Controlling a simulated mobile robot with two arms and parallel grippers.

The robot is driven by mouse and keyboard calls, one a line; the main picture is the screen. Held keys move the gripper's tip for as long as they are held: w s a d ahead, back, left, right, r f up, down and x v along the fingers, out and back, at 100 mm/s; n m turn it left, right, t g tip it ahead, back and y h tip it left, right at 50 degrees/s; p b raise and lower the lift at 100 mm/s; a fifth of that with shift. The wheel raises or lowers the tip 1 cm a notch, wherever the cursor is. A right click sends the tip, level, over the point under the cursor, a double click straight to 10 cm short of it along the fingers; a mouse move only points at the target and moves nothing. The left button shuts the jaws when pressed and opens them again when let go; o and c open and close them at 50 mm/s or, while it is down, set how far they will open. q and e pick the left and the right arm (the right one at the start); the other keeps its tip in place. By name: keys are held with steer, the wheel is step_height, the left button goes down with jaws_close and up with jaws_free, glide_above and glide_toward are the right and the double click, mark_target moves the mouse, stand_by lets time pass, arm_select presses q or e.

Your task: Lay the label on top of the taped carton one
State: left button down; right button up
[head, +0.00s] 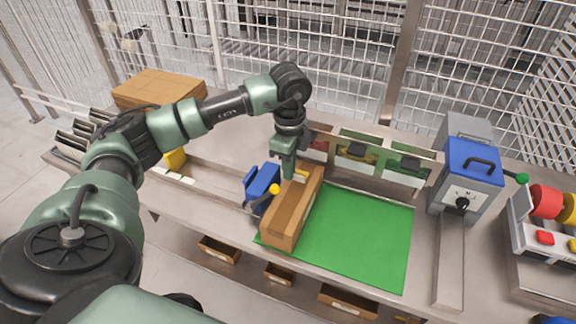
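A long brown carton (285,222) lies on the left part of a green mat (360,240), with a lighter strip along its top. My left gripper (289,176) points down over the carton's far end, at or just above its top. Its fingertips are small and partly hidden, so I cannot tell whether they are open or hold anything. Small white label-like pieces (175,176) lie on the table at the left. My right gripper is not in view.
A blue device with a yellow knob (262,184) stands close against the carton's left. A grey and blue machine (467,180) stands right of the mat, with red and yellow rolls (546,201) beyond. A large carton (160,89) sits back left. The mat's right part is clear.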

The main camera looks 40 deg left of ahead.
mark_target(287, 196)
arm_select(q)
steer(key=f+b, duration=0.3)
steer(key=f, duration=0.3)
steer(key=shift+a+f+b, duration=0.15)
steer(key=shift+a+b, duration=0.05)
steer(key=shift+b, duration=0.2)
steer(key=shift+f, duration=0.25)
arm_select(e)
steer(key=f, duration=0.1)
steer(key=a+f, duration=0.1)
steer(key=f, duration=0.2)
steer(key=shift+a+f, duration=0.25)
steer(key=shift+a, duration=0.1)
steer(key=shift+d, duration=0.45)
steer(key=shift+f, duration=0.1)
arm_select(q)
steer(key=shift+f, duration=0.1)
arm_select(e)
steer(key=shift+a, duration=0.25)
arm_select(q)
steer(key=shift+f+b, duration=0.25)
steer(key=shift+b, duration=0.15)
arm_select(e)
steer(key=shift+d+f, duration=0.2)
